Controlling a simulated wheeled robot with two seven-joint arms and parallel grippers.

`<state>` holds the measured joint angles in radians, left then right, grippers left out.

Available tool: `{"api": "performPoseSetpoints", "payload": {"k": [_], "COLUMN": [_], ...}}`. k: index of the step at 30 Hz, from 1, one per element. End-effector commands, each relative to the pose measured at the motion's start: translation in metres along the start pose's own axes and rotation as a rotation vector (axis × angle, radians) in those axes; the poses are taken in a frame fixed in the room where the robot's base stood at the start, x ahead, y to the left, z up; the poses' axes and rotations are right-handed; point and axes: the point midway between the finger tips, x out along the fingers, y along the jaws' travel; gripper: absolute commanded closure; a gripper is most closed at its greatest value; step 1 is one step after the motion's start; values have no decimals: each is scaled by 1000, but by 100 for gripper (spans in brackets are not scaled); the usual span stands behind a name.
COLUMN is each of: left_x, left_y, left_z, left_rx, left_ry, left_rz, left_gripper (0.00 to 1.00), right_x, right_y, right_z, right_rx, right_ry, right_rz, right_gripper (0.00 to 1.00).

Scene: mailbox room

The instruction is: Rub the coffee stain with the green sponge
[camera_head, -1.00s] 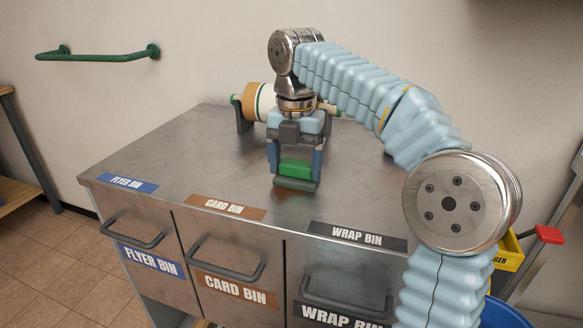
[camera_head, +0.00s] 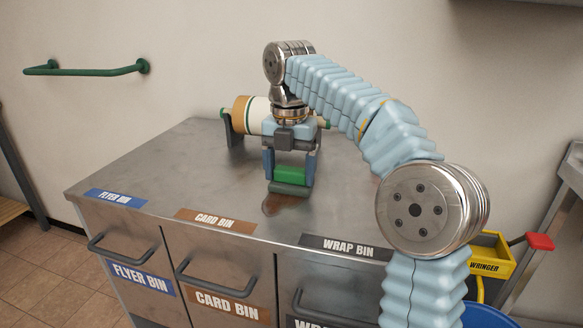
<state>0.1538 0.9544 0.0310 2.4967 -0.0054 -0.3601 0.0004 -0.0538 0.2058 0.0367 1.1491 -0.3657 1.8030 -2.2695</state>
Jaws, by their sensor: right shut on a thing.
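The green sponge (camera_head: 291,175) is held between the fingers of my right gripper (camera_head: 290,172), low over the metal counter top (camera_head: 170,165). Its lower part is dark grey-green. The coffee stain (camera_head: 279,203) is a brown patch on the counter, just in front of and below the sponge. The sponge sits at the stain's back edge and may hide part of it; I cannot tell if it touches the counter. My left gripper is not in view.
A paper roll on a holder (camera_head: 250,114) stands behind my right gripper. The counter front has drawers labelled flyer bin (camera_head: 142,279), card bin (camera_head: 226,304) and wrap bin. A yellow wringer bucket (camera_head: 488,256) stands at the right. The counter's left side is clear.

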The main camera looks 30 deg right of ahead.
Motion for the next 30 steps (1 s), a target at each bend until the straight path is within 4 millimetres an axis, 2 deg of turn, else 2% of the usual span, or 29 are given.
{"api": "performPoseSetpoints", "payload": {"k": [6,14,24,30], "left_x": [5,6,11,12], "left_y": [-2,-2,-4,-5], "left_z": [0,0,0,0], "left_rx": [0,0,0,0], "left_ry": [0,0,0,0], "left_rz": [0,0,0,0], "left_gripper": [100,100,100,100], "right_x": [1,1,-2,-1], "right_y": [0,0,0,0], "right_z": [-21,-28,-60,-69], "right_rx": [-3,-3,-2,-2], "right_ry": [3,4,2,2], "right_rz": [-3,-3,-1,-1], "right_gripper": [46,46,46,46]}}
